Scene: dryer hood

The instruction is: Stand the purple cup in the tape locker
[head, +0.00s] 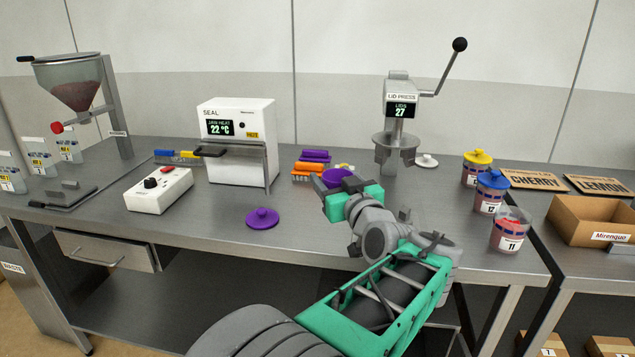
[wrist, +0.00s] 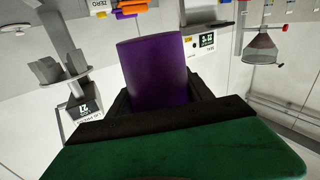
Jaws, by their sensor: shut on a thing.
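I cannot tell from the head view how far the cup is above the bench. I see nothing labelled as a tape locker in either view.
A purple lid (head: 262,218) lies on the bench (head: 225,235). Lidded cups (head: 490,190) are at right. A drawer (head: 105,250) is below left.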

